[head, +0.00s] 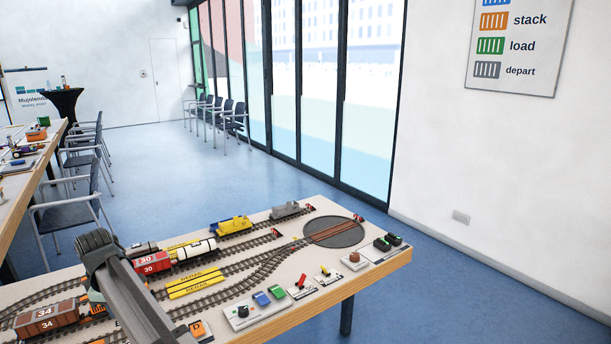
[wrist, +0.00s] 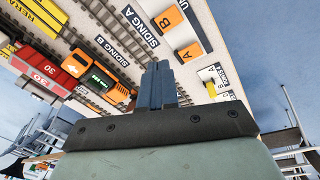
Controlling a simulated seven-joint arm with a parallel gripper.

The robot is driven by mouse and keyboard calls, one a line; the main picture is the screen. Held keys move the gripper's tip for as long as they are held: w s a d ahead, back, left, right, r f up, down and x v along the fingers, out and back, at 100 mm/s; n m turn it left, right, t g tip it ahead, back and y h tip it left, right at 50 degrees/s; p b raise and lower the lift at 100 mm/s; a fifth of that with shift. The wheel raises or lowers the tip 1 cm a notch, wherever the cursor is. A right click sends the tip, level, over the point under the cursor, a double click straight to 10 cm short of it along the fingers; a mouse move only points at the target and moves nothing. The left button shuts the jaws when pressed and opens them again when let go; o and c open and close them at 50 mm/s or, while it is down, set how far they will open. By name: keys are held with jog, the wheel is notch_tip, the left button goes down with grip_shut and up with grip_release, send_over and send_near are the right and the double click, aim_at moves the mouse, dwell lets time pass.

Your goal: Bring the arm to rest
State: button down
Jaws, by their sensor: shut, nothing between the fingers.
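My gripper (wrist: 157,75) shows in the wrist view with its two fingers together and nothing between them. It is above the model railway table, and its tips point toward the tile-and-label strip beside the sidings. An orange locomotive (wrist: 101,82) stands to the left of the fingers in that view. In the head view my arm crosses the lower left over the layout, and the gripper itself cannot be made out there. The arm hides part of the tracks and wagons behind it.
The table (head: 408,254) carries a brown wagon marked 34 (head: 47,319), a red wagon marked 30 (head: 152,264), a yellow locomotive (head: 230,226), a grey wagon (head: 286,211), a turntable (head: 333,231) and a button panel (head: 255,309). Open floor (head: 190,180) lies beyond.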

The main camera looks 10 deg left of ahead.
jog(key=s+d+f+m+g+h, duration=0.15)
jog(key=d+f+m, duration=1.25)
jog(key=d+f, duration=2.4)
jog(key=s+d+f+m+g, duration=0.2)
jog(key=s+d+f, duration=0.3)
jog(key=d, duration=0.7)
jog(key=s+d+f+m+g, duration=0.2)
jog(key=s+d+f, duration=0.3)
jog(key=s+d, duration=0.5)
jog(key=s+d+f+m+g, duration=0.2)
jog(key=s+d+f, duration=0.3)
jog(key=d, duration=1)
jog(key=shift+s+m, duration=0.9)
jog(key=shift+s, duration=0.25)
